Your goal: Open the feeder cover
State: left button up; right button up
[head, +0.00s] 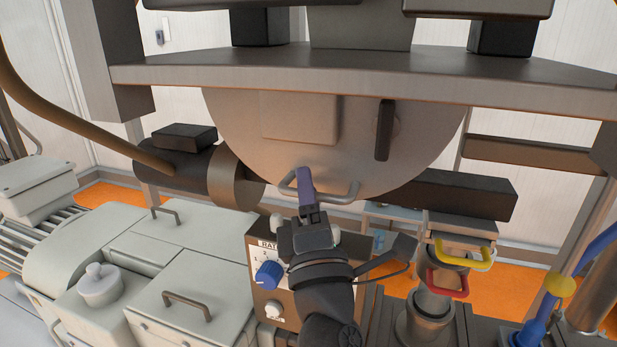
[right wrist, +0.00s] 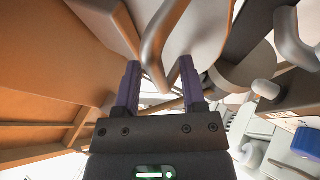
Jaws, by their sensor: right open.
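A large round grey cover (head: 235,125), which looks like the feeder cover, hangs under a wide metal shelf. It carries a grey bar handle (head: 345,194) at its lower edge and a dark upright lever (head: 384,130) at its right. My right gripper (head: 305,182) is at the left part of this handle, its purple finger hiding some of the bar. In the right wrist view the right gripper (right wrist: 160,75) is open, and the handle (right wrist: 157,55) lies between its two fingers. Whether a finger touches the bar I cannot tell. My left gripper is not in view.
A control box with a blue knob (head: 269,274) stands just behind and left of my right wrist. White machine housings (head: 140,255) fill the left. A yellow handle (head: 465,257) and a red handle (head: 447,286) are at the right. The metal shelf (head: 350,80) overhangs the cover.

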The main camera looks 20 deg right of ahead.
grip_shut()
dwell(1.5)
